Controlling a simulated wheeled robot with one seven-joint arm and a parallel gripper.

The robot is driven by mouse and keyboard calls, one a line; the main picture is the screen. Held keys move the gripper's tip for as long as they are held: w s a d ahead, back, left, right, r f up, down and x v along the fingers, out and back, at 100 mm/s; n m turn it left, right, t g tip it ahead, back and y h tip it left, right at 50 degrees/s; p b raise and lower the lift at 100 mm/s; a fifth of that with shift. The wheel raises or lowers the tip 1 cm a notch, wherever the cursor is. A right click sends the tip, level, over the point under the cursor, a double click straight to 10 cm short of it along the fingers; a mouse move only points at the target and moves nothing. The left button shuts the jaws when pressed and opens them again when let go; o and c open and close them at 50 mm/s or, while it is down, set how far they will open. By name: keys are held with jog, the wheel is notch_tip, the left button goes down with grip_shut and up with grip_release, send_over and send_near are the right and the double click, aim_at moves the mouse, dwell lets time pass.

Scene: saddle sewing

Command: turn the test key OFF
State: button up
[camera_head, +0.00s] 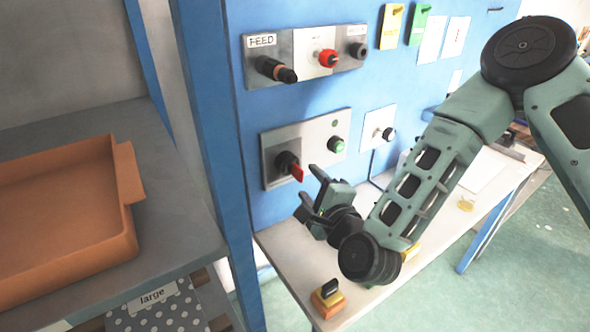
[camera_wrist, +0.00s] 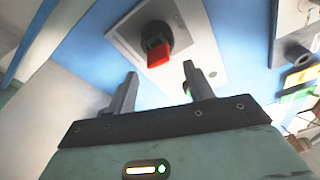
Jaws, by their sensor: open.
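The test key appears to be the red-handled rotary switch (camera_head: 292,168) on the left of the lower grey plate (camera_head: 322,134) on the blue panel. It also shows in the wrist view as a red handle (camera_wrist: 158,52) on a black round base. A green button (camera_head: 336,145) sits to its right on the same plate. My gripper (camera_head: 312,192) is open and empty, just right of and below the red handle. In the wrist view the two fingers (camera_wrist: 160,80) point at the plate, with the handle beyond and between their tips, apart from both. No position label is readable.
Above is a FEED plate (camera_head: 304,55) with a black knob and a red button. A small white plate (camera_head: 379,126) with a dark knob is to the right. Below is a white bench (camera_head: 290,240) with an orange-based block (camera_head: 328,298). An orange tray (camera_head: 60,230) lies at left.

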jog(key=m+g, duration=0.1)
jog(key=m, duration=0.2)
jog(key=m+y, duration=0.1)
jog(key=m, duration=0.3)
jog(key=shift+m+g+p, duration=0.3)
jog(key=shift+g+p, duration=0.05)
jog(key=shift+g, duration=0.05)
jog(key=m, duration=0.2)
jog(key=shift+d+m+g+y, duration=0.15)
jog(key=shift+m+g+y, duration=0.15)
jog(key=shift+r+m, duration=0.15)
jog(key=shift+m, duration=0.65)
